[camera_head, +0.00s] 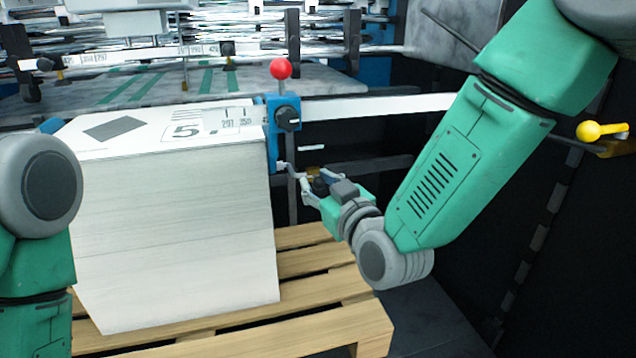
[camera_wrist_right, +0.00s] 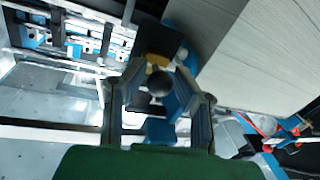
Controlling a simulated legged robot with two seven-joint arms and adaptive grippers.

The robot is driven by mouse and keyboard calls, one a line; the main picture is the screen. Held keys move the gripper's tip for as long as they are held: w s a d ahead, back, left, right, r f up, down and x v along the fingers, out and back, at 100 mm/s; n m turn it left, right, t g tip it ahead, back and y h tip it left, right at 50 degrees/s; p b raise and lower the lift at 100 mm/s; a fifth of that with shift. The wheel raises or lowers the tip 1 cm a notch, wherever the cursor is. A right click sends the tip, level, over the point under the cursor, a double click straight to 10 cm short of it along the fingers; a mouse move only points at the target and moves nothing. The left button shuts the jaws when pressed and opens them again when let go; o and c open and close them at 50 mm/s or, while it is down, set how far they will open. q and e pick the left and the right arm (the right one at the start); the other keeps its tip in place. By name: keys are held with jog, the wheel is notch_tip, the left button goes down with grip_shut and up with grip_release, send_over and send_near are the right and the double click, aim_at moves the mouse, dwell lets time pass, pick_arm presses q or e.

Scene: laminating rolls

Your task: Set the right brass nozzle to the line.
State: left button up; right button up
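A small brass-coloured part (camera_head: 316,173), likely the right brass nozzle, shows just behind my right gripper (camera_head: 296,178), below the blue bracket. In the right wrist view a brass piece (camera_wrist_right: 158,62) sits beyond the fingers, with a dark round knob in front of it. My right gripper (camera_wrist_right: 160,78) has its fingers apart around that knob; I cannot tell if they touch it. The line is not clear in either view. Of my left arm only thick links show at the left edge of the head view; its gripper is out of view.
A tall paper stack (camera_head: 180,235) stands on a wooden pallet (camera_head: 345,325) left of my right gripper. A blue bracket (camera_head: 272,140) with a red ball knob (camera_head: 281,68) and black dial (camera_head: 288,118) is at its corner. A pale rail (camera_head: 375,107) runs behind. A yellow-knobbed lever (camera_head: 588,131) is far right.

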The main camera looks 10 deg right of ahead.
grip_shut()
notch_tip(320, 180, up, 5)
jog(key=p, duration=0.3)
jog(key=shift+r, duration=0.15)
jog(key=shift+f, duration=0.2)
jog(key=o, duration=0.7)
grip_release()
